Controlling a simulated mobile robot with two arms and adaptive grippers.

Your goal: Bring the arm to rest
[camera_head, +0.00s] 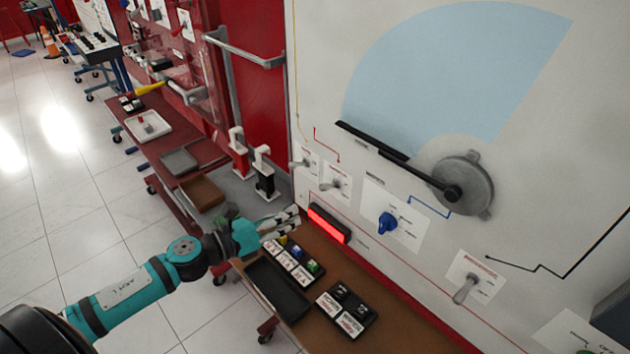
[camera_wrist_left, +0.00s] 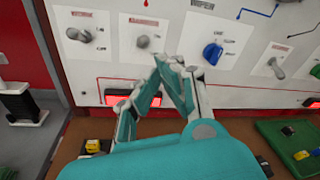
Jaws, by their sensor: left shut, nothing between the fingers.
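The black wiper arm (camera_head: 400,162) is on the white panel (camera_head: 330,60), slanting from its round grey motor (camera_head: 468,185) to the upper left. It lies along the lower edge of the light-blue sector (camera_head: 450,70). A blue rotary knob (camera_head: 387,223) sits below it and also shows in the left wrist view (camera_wrist_left: 213,52). My left gripper (camera_head: 296,213) is shut and empty, in front of the panel's lower left, left of the knob. In the left wrist view its fingertips (camera_wrist_left: 166,68) come together below the switches. My right gripper is not in view.
A red lamp (camera_head: 330,223) glows on the panel near my left gripper. Grey toggle switches (camera_head: 336,184) flank the knob. Below, the brown bench (camera_head: 400,325) holds a black tray (camera_head: 277,290) and labelled blocks (camera_head: 346,308). A red cart (camera_head: 160,155) stands behind at left.

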